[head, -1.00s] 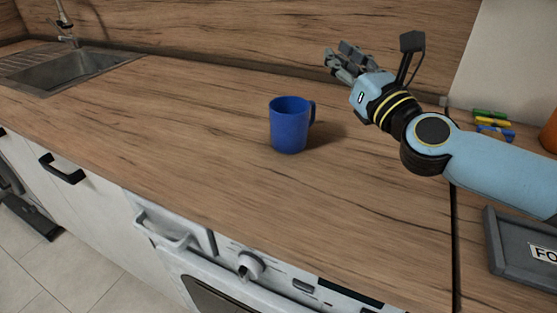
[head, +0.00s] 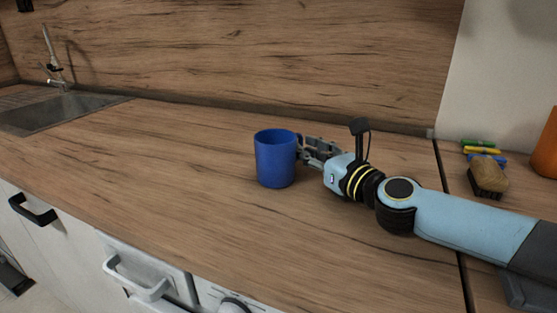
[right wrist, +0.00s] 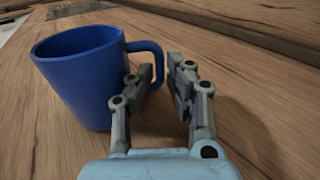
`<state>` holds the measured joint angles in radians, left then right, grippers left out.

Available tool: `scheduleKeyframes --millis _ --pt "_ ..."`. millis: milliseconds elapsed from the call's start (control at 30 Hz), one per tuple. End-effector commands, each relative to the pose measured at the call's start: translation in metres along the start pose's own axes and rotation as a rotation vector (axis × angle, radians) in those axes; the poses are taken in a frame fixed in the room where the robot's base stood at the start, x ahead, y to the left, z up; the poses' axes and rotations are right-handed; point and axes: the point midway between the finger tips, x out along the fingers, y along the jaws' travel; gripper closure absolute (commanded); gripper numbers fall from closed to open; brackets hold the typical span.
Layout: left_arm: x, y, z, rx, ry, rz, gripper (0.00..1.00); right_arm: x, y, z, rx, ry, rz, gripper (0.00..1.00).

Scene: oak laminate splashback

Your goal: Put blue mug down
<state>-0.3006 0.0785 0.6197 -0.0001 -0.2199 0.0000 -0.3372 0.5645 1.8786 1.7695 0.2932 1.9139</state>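The blue mug (head: 275,160) stands upright on the wooden counter (head: 190,170) in the head view, its handle turned right. In the right wrist view the mug (right wrist: 82,80) is at the left, with its open top showing. My right gripper (head: 308,150) is low over the counter at the mug's handle side. In the right wrist view my right gripper (right wrist: 161,72) has its fingers apart, with the handle reaching toward the gap between them; contact with the handle cannot be made out. My left gripper is not in view.
A sink (head: 58,112) with a tap is at the far left. A brush (head: 488,178), coloured pegs (head: 482,150) and an orange container (head: 546,145) are at the right. The wooden splashback (head: 240,60) stands behind. The counter left of the mug is clear.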

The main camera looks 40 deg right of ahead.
Motion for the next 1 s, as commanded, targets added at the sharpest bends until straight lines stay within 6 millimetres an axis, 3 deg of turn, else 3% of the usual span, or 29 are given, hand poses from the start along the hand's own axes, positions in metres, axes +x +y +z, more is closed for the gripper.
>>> scheduleKeyframes --millis 133,367,500,1000 --pt "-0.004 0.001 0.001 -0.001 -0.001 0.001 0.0 0.016 0.0 0.002 0.001 -0.001 -0.001 0.84" --pt "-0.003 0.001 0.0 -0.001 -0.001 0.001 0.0 0.018 0.0 0.0 -0.001 0.0 0.001 0.84" --pt "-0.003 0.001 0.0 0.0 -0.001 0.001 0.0 0.018 0.0 0.001 -0.001 0.0 0.001 1.0" --pt "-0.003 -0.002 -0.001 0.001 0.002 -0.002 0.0 0.018 0.0 0.001 -0.001 -0.001 0.001 1.0"
